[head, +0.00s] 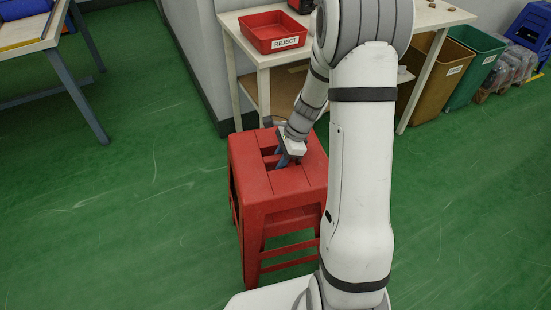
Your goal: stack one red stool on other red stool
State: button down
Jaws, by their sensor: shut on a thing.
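A red stool (283,183) stands upright in the middle of the head view, with slots in its seat. My gripper (283,161) reaches down to the seat and is shut on the stool at the slots. A second red layer (290,220) shows close under the upper seat, with legs and crossbars below it. It looks like another red stool nested underneath, but I cannot tell for sure. No separate red stool stands elsewhere in view. The fingertips are partly hidden in the slots, and my arm covers the area to the right.
A white table (250,52) with a red reject tray (273,31) stands just behind the stool. Brown (432,75) and green (474,68) bins stand at the back right. A workbench (50,45) is at the upper left. The green floor to the left is clear.

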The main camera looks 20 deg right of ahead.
jog(key=shift+f+b, duration=2.65)
jog(key=shift+f, duration=1.6)
jog(key=c, duration=1.1)
grip_release()
jog(key=shift+f, duration=0.1)
jog(key=shift+p+v, duration=1.55)
jog(key=shift+v, duration=2.4)
